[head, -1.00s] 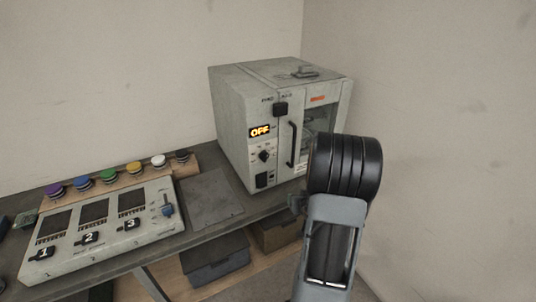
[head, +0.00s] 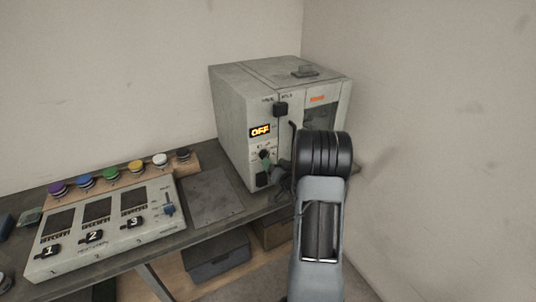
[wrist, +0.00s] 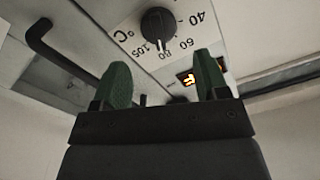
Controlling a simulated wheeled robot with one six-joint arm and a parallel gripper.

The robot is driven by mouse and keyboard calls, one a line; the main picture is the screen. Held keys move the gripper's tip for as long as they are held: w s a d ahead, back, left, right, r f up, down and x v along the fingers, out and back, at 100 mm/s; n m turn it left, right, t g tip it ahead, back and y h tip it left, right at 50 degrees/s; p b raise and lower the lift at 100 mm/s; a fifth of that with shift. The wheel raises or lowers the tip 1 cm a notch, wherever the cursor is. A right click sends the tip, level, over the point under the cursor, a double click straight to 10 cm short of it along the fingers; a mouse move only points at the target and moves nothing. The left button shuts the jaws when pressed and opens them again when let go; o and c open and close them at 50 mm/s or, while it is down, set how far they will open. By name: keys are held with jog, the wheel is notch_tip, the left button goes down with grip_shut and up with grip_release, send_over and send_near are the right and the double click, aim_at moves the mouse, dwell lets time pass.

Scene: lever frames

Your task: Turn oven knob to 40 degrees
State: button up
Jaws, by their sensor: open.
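A light line on the knob appears to point toward the 80 side. My gripper (head: 270,163) is close to the knob in the head view. In the wrist view its green fingers (wrist: 163,78) are apart and empty, with the knob beyond the gap.
The oven's dark door handle (wrist: 62,50) runs beside the left finger in the wrist view. A numbered control panel (head: 105,230) and a row of coloured buttons (head: 110,174) lie left on the bench. A flat grey plate (head: 212,197) lies before the oven.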

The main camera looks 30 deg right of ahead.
aim_at(268, 156)
jog(key=shift+w+d+p, duration=0.15)
jog(key=shift+w+p, duration=0.15)
jog(key=shift+w, duration=1.1)
jog(key=shift+w+d+p, duration=0.1)
jog(key=shift+w+p, duration=0.2)
jog(key=shift+w, duration=1.1)
jog(key=c, duration=0.8)
jog(key=shift+c, duration=0.2)
jog(key=shift+f+b, duration=0.1)
jog(key=shift+b, duration=0.25)
jog(key=n+b, duration=0.6)
jog(key=b, duration=0.2)
jog(key=n+b, duration=0.6)
jog(key=b, duration=0.3)
jog(key=a+n+b, duration=0.1)
jog(key=n+b, duration=0.4)
jog(key=b, duration=0.4)
jog(key=shift+a+f+n, duration=0.1)
jog(key=shift+f+n, duration=0.1)
jog(key=shift+n, duration=0.2)
